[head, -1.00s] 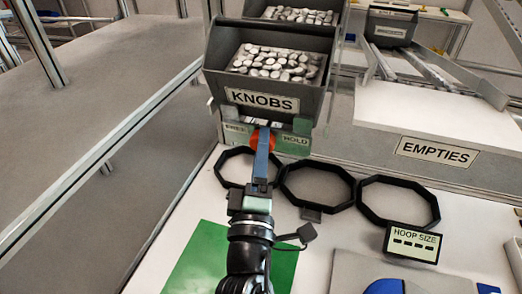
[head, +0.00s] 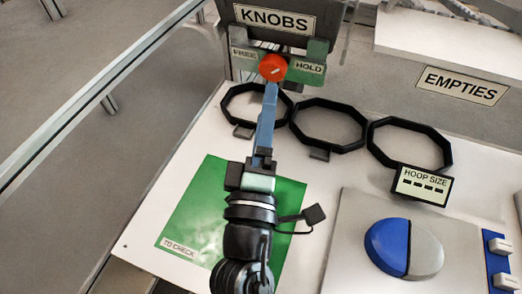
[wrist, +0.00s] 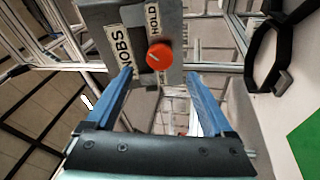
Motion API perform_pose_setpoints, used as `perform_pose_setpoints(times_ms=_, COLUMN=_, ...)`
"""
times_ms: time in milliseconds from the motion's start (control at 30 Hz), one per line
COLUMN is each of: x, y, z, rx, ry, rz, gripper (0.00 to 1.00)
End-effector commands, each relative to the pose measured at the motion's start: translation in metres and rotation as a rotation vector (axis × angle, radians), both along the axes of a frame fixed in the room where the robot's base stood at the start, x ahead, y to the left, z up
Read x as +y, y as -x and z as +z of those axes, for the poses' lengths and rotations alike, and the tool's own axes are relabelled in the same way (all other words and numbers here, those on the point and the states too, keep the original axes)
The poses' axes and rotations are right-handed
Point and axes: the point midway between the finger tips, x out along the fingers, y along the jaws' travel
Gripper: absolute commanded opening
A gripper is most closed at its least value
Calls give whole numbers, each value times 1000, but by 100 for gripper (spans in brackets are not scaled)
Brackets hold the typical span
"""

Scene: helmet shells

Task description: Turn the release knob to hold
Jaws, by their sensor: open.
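The red release knob (head: 273,67) sits on a green-grey plate (head: 315,50) below the KNOBS bin, between a FREE label (head: 243,54) on the left and a HOLD label (head: 308,67) on the right. The knob has a small white mark; I cannot tell surely which label it points to. My gripper (head: 270,88) reaches toward the knob, its blue fingers seen edge-on just below it in the head view. In the wrist view my gripper (wrist: 160,76) is open and empty, with the knob (wrist: 160,56) beyond the gap between the fingertips, apparently untouched.
A HOOP SIZE display (head: 423,184), a blue-and-grey disc (head: 403,249) and a green TO CHECK mat (head: 195,215) are nearer. An EMPTIES shelf (head: 463,85) stands at the back right.

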Motion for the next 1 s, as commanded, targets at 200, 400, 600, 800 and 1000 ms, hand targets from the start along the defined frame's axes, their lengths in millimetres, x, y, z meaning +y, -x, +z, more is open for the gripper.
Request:
perform_pose_setpoints(times_ms=200, x=3, y=37, z=-13, rx=2, ry=0, rz=-2, gripper=86)
perform_pose_setpoints(times_ms=400, x=5, y=53, z=-14, rx=0, ry=-1, rz=-2, gripper=86)
perform_pose_setpoints(times_ms=600, x=6, y=56, z=-14, rx=0, ry=-1, rz=-1, gripper=86)
perform_pose_setpoints(times_ms=800, x=6, y=56, z=-13, rx=0, ry=-1, rz=-1, gripper=86)
perform_pose_setpoints(times_ms=1000, x=6, y=56, z=-14, rx=0, ry=-1, rz=-1, gripper=86)
